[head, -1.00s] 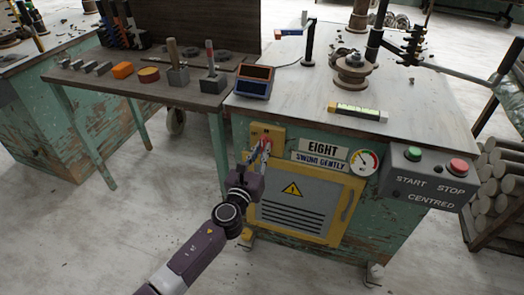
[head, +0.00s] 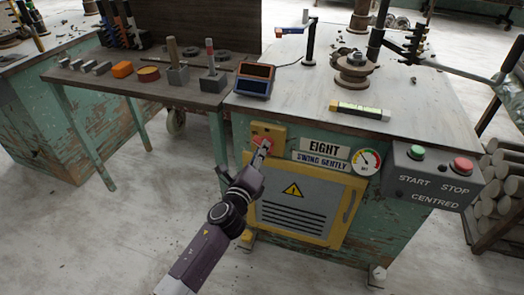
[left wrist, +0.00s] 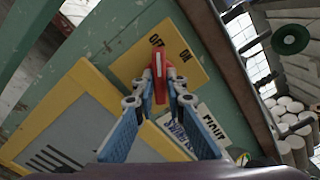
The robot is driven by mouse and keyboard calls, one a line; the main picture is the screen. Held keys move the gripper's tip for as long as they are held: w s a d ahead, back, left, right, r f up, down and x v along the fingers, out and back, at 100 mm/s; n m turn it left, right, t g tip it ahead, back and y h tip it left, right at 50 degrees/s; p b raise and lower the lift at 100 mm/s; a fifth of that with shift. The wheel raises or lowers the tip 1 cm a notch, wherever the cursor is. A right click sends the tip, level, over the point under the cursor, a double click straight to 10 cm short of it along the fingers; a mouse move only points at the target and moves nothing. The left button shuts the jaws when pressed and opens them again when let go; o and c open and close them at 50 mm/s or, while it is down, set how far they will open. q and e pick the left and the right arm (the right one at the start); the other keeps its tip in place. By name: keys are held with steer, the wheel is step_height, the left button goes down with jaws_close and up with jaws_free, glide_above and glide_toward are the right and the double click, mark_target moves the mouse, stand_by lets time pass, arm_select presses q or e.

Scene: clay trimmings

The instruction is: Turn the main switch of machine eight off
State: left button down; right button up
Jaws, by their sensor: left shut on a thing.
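Machine eight's main switch is a red knob (head: 264,142) on a yellow plate (head: 273,131) at the left of the green front, beside the EIGHT sign (head: 322,147). My left gripper (head: 261,153) reaches up to it from below, tilted. In the left wrist view the fingers (left wrist: 160,98) are shut on the red knob (left wrist: 166,80), one on each side. The plate (left wrist: 205,72) there carries OFF and ON lettering. The knob's white-striped end lies close to the OFF letters; its exact angle is hard to tell. My right gripper is not in view.
A yellow-framed vented door (head: 293,205) with a warning triangle is below the switch. A gauge (head: 366,161) and a grey START/STOP box (head: 432,178) are to the right. A side table (head: 140,83) with tools stands left. The floor in front is clear.

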arm_select(q)
steer(key=n, duration=0.7)
steer(key=shift+f, duration=0.15)
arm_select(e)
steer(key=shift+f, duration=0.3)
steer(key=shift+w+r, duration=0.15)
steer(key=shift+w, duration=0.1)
arm_select(q)
steer(key=c, duration=2)
jaws_free()
steer(key=shift+o, duration=0.2)
steer(key=v, duration=1.2)
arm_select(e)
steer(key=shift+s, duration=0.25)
